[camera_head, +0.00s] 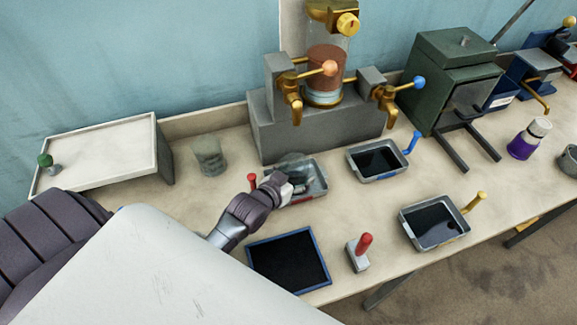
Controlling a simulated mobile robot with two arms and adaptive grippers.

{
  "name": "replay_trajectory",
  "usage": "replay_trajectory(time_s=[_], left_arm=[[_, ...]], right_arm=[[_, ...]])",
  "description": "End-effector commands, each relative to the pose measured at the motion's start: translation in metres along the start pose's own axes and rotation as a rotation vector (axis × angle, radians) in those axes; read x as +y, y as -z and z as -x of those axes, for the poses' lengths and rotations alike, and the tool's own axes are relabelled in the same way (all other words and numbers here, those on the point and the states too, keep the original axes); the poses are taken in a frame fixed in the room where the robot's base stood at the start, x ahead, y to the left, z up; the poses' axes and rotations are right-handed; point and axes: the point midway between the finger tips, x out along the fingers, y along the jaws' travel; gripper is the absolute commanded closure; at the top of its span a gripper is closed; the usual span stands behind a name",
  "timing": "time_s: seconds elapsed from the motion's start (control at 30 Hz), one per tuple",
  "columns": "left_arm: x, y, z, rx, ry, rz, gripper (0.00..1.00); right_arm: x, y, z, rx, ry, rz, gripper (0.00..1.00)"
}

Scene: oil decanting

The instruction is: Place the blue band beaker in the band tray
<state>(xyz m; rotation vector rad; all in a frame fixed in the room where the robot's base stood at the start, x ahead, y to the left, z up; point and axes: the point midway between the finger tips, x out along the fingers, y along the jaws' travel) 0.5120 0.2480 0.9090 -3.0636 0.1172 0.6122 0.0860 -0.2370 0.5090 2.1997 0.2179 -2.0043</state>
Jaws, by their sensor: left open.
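My left gripper (281,188) is open at the red-handled metal tray (313,192), beside a clear rounded vessel (296,163) that it partly hides. I cannot tell whether they touch. A clear beaker (208,156) stands upright on the bench to the left, apart from the gripper. No blue band can be made out on either vessel, so I cannot tell which is the blue band beaker. Other small trays have a blue handle (411,143) and a yellow handle (474,202). Which one is the band tray is unclear. My right gripper is out of view.
A grey stand with brass taps (320,128) rises behind the trays. A blue-edged black mat (288,262) and a red-handled block (358,256) lie in front. A white raised tray (105,150) stands left, a green box (450,80) right. A purple bottle (525,142) stands far right.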

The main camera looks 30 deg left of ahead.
Motion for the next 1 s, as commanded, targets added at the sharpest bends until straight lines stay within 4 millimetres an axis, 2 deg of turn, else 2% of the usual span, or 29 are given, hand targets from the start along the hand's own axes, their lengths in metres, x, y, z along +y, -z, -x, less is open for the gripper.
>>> replay_trajectory(time_s=[0.17, 0.4, 0.6, 0.77, 1.0], left_arm=[[0.0, -0.002, 0.028, -0.002, 0.0, 0.0, 0.25], [0.0, -0.003, 0.081, -0.003, 0.001, 0.0, 0.25], [0.0, -0.002, 0.11, -0.002, 0.001, 0.0, 0.25], [0.0, -0.001, 0.119, -0.001, 0.001, 0.0, 0.25], [0.0, 0.0, 0.119, -0.001, 0.001, 0.0, 0.25]], right_arm=[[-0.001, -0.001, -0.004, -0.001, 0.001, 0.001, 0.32], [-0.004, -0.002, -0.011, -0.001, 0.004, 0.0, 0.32], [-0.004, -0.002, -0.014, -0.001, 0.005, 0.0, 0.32], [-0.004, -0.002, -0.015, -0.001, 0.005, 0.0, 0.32], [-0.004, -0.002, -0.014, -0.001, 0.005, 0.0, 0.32]])
